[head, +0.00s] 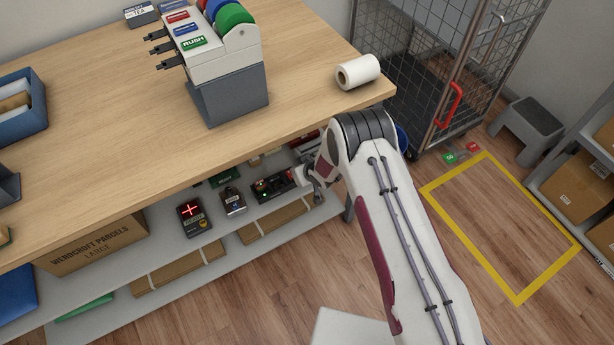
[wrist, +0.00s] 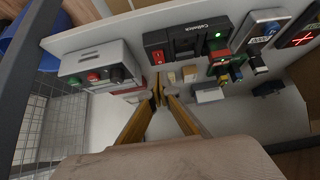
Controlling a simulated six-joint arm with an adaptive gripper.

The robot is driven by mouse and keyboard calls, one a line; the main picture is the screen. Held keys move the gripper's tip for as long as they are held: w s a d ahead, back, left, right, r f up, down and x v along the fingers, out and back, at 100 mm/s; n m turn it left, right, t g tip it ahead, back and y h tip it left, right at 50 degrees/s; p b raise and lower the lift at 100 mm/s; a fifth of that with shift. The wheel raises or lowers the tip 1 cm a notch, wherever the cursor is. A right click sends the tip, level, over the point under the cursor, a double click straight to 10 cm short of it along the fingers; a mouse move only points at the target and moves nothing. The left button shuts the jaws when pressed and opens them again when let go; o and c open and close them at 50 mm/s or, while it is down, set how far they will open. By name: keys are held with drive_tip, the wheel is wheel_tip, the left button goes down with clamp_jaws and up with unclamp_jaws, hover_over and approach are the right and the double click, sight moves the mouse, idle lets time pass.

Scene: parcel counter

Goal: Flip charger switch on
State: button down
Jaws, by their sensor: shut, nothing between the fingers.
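The charger, as it appears, is a black unit (wrist: 187,42) with a red rocker switch (wrist: 158,57) at one end and a lit green lamp (wrist: 217,34). It sits on the shelf under the counter and also shows in the head view (head: 273,186), its right end close to my wrist. My gripper (wrist: 159,90) is shut and empty. In the wrist view its fingertips lie just below the red switch, seemingly apart from it; the exact gap is unclear. I cannot tell which way the rocker is tipped.
A pale box (wrist: 97,68) with red and green buttons and a dark knob stands left of the charger in the wrist view. A device with a red cross display (head: 191,215) and a small grey device (head: 233,202) stand on the shelf. The wooden counter (head: 130,120) overhangs it.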

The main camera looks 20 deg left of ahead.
drive_tip(key=s+d+f+v, duration=0.1)
drive_tip(key=v, duration=0.7)
idle(0.4)
drive_tip(key=shift+d, duration=0.1)
drive_tip(key=shift+s, duration=0.1)
idle(0.4)
drive_tip(key=s+d+f+g+h, duration=0.1)
drive_tip(key=s+d+g+h, duration=0.25)
drive_tip(key=s+d, duration=0.55)
drive_tip(key=s+d+r+m+g+h, duration=0.1)
drive_tip(key=s+d+r, duration=0.3)
drive_tip(key=r, duration=0.5)
drive_tip(key=s+d+r+m+h, duration=0.1)
drive_tip(key=d+r+m, duration=0.1)
drive_tip(key=d+r, duration=0.55)
drive_tip(key=s+d+r+m+g+h, duration=0.1)
drive_tip(key=s+d+r, duration=0.2)
drive_tip(key=r, duration=0.7)
drive_tip(key=s+d+r+m+t, duration=0.2)
drive_tip(key=s+d+r, duration=0.3)
drive_tip(key=r, duration=0.6)
drive_tip(key=s+d+r+m+t+y, duration=0.1)
drive_tip(key=s+d+r+m+t, duration=0.2)
drive_tip(key=s+r, duration=0.7)
drive_tip(key=shift+d+r+t, duration=0.35)
drive_tip(key=shift+d+r, duration=0.3)
drive_tip(key=shift+d, duration=0.4)
